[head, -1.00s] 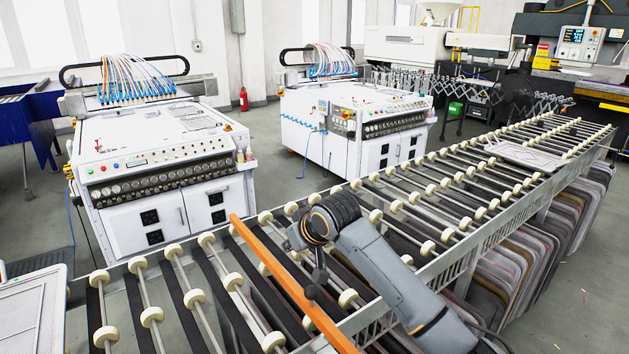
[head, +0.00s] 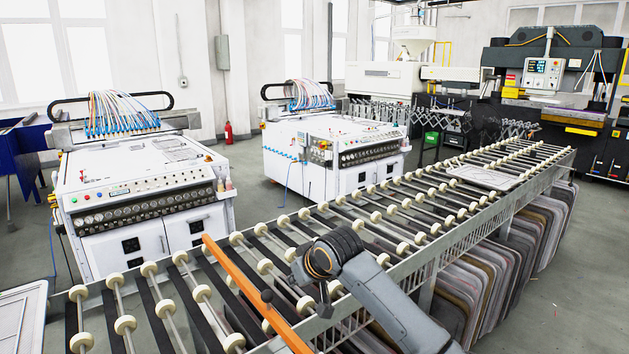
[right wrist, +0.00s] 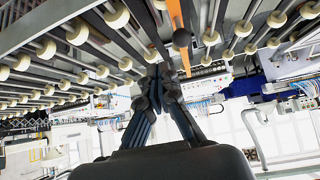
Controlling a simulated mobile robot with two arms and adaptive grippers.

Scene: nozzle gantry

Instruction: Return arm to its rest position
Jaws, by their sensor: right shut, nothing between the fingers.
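My right arm, grey with a black wrist, comes in from the lower right of the head view. Its dark right gripper (head: 325,309) points down over the roller table (head: 432,262). In the right wrist view the right gripper (right wrist: 160,74) has its fingers together with nothing between them. An orange bar (head: 232,268) slants across the table, left of the gripper. A dark round knob (head: 267,296) shows on the bar and also in the right wrist view (right wrist: 181,39), apart from the fingers. My left gripper is not in view.
White cabinet machines with hose bundles, one at left (head: 125,180) and one in the middle (head: 335,145), stand behind the rollers. A flat light panel (head: 487,177) lies on the table's far part. Grey sheets (head: 505,245) hang below. Floor at right is clear.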

